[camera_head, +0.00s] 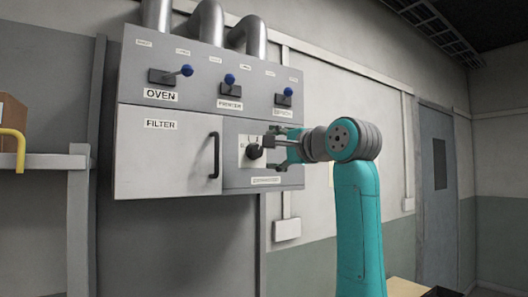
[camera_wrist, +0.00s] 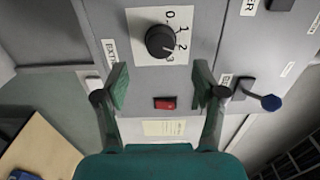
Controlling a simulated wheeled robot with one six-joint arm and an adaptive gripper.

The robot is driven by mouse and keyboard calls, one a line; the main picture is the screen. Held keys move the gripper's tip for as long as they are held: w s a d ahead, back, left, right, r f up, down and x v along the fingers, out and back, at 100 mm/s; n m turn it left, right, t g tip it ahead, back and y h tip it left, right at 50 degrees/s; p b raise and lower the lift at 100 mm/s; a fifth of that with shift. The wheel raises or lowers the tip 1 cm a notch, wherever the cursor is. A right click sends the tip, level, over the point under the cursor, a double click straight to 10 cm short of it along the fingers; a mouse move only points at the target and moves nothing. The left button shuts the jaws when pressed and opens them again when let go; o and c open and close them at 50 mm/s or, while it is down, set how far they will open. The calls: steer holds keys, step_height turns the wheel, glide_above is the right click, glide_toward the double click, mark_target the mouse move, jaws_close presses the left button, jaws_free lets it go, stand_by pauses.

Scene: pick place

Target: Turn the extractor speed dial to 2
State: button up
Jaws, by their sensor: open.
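The extractor speed dial (camera_wrist: 160,41) is a round black knob on a white plate (camera_wrist: 142,20) marked 0, 1, 2 and 3. I cannot tell clearly which number its pointer faces. In the head view the dial (camera_head: 254,152) sits on the lower right panel of the grey cabinet. My gripper (camera_head: 272,143) is at the panel, close beside the dial from the right. In the wrist view my gripper (camera_wrist: 161,72) is open, with nothing between its fingers. Its fingertips stand apart, below the dial in the picture, and do not appear to touch it.
A red switch (camera_wrist: 165,103) sits near the dial, between the fingers in the wrist view. Blue-knobbed levers (camera_head: 186,71) stick out above the panel. The filter door handle (camera_head: 215,155) protrudes left of the dial. A shelf (camera_head: 55,161) stands at far left.

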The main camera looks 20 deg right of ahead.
steer(key=v, duration=0.5)
steer(key=shift+s+d, duration=0.1)
steer(key=shift+s, duration=0.2)
